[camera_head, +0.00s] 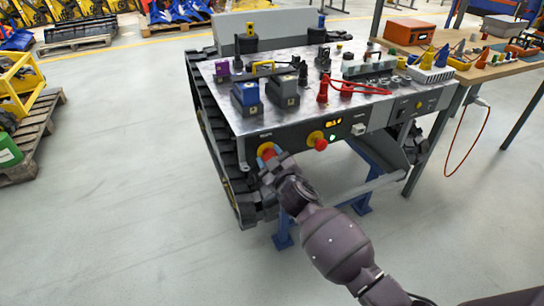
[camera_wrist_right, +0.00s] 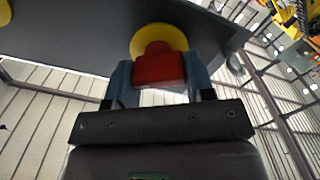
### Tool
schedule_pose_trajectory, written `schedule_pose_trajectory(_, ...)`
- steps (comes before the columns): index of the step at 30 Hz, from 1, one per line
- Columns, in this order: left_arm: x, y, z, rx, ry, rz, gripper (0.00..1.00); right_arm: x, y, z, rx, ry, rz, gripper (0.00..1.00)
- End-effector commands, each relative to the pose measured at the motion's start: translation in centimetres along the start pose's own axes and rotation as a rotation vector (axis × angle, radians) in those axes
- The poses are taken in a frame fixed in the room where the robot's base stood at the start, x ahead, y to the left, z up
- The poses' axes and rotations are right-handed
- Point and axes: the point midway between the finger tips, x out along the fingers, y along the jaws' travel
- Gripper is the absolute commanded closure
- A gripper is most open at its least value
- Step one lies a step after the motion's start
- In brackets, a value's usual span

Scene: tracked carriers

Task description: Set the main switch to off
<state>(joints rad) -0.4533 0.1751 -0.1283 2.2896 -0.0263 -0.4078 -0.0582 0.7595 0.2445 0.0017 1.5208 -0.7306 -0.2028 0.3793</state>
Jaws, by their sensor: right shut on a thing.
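The main switch (camera_head: 267,150) is a red knob on a yellow disc at the left end of the dark front panel of the tracked carrier (camera_head: 256,133). In the right wrist view the red knob (camera_wrist_right: 158,66) sits between my two fingers, with the yellow disc (camera_wrist_right: 158,37) behind it. My right gripper (camera_head: 270,161) is shut on the red knob. The fingers hide part of it in the head view, and I cannot read its position. My left gripper is in neither view.
A second red button (camera_head: 320,143) on a yellow ring sits on the panel to the right, beside a lit amber display (camera_head: 334,122). The carrier's track (camera_head: 222,150) runs along its left side. A workbench (camera_head: 480,70) stands at the right. The floor at front left is clear.

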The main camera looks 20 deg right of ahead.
Motion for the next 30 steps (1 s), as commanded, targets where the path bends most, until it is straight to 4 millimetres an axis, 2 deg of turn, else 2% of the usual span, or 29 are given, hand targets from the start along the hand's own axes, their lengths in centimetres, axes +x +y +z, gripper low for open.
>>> schedule_pose_trajectory(7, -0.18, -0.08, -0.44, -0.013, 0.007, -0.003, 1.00, 0.00, -0.07, -0.13, -0.232, 0.001, 0.000, 0.75)
schedule_pose_trajectory(21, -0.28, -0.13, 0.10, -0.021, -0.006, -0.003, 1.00, -0.02, -0.30, 0.10, -0.675, 0.000, -0.001, 0.75)
schedule_pose_trajectory(30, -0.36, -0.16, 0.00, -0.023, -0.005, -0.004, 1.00, -0.03, -0.39, 0.22, -0.893, 0.000, -0.001, 0.75)
